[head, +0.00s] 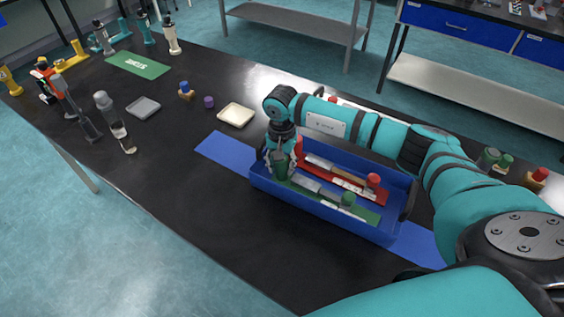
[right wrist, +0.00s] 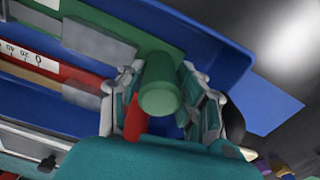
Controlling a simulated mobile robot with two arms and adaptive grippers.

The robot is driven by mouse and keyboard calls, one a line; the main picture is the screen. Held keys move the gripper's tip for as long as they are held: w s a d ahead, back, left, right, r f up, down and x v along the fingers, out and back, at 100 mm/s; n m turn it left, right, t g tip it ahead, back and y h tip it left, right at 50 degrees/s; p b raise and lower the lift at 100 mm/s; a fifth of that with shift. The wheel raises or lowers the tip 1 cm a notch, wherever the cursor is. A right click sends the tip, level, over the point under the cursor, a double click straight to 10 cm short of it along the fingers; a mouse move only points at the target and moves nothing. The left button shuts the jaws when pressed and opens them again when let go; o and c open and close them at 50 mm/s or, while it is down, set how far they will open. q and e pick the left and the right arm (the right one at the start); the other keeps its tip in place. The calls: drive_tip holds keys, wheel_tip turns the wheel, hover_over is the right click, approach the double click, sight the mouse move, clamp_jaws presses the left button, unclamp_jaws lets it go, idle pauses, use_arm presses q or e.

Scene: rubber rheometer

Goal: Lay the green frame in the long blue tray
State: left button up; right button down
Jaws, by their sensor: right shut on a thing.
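The long blue tray (head: 325,216) stands on the dark table. The green frame (head: 362,212) lies within the tray's walls along its near side, with a green post at each end. Whether its base rests fully on the tray floor I cannot tell. My right gripper (head: 283,165) is at the frame's left end. In the right wrist view its fingers (right wrist: 165,105) are shut around a green post (right wrist: 160,98). A red frame (head: 375,192) lies beside the green one along the far side of the tray. My left gripper is not in view.
The tray stands on a blue mat (head: 224,151). A cream dish (head: 236,115), a purple piece (head: 209,102) and a grey dish (head: 144,107) lie to the left. A green mat (head: 138,65) and several upright tools are farther left. The near table strip is clear.

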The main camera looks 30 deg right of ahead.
drive_tip(key=c, duration=1.1)
unclamp_jaws()
drive_tip(key=shift+c, duration=0.2)
drive_tip(key=shift+o, duration=1.2)
wheel_tip(320, 180, up, 12)
drive_tip(key=b, duration=0.3)
drive_tip(key=shift+f, duration=0.2)
drive_tip(key=shift+r, duration=0.3)
